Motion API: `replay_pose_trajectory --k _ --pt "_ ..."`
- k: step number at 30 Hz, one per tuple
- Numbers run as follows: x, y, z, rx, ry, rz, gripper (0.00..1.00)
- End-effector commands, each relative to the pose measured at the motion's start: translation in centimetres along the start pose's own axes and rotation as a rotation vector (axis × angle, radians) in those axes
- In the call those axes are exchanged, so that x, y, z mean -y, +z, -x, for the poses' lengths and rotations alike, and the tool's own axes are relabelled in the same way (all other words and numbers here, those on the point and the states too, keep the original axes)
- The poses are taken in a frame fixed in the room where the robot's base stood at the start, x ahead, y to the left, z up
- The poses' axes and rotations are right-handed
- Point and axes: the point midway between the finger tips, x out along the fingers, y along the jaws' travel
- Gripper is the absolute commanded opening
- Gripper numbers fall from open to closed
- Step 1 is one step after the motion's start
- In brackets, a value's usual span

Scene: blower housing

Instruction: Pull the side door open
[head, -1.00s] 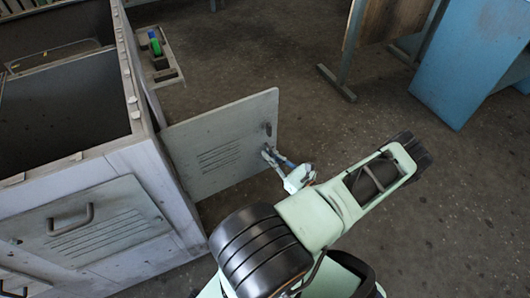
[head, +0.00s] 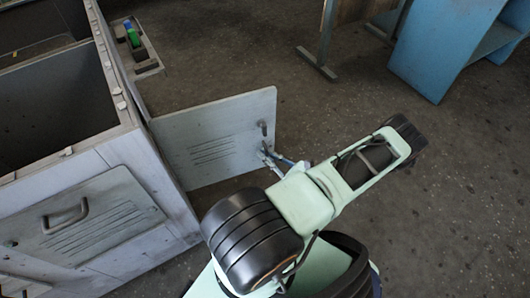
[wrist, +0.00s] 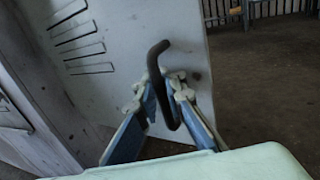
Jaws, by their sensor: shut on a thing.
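The side door (head: 190,129) is a grey panel with slots, standing out at a wide angle from the side of the grey housing (head: 165,180). Its dark curved handle (wrist: 158,58) sits near the door's free edge. My gripper (head: 267,152) is at that handle in the head view. In the wrist view its blue fingers (wrist: 165,85) are closed around the handle's lower part, with the upper part of the handle showing above the fingertips. The hinge side of the door is partly hidden behind the housing's corner in the head view.
The front panel (head: 85,215) of the housing has its own handle and is closed. A small tray with a green item (head: 132,37) sits behind the door. A blue cabinet (head: 440,45) and a table leg (head: 318,62) stand at the back right. The floor between is clear.

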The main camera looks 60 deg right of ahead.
Motion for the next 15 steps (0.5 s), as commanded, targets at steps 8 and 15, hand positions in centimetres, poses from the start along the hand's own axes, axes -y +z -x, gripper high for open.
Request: replay_pose_trajectory --k 8,15 --pt "0.33 -0.09 0.17 -0.004 -0.006 0.005 0.09" --pt "0.23 -0.05 0.10 -0.002 -0.004 0.003 0.15"
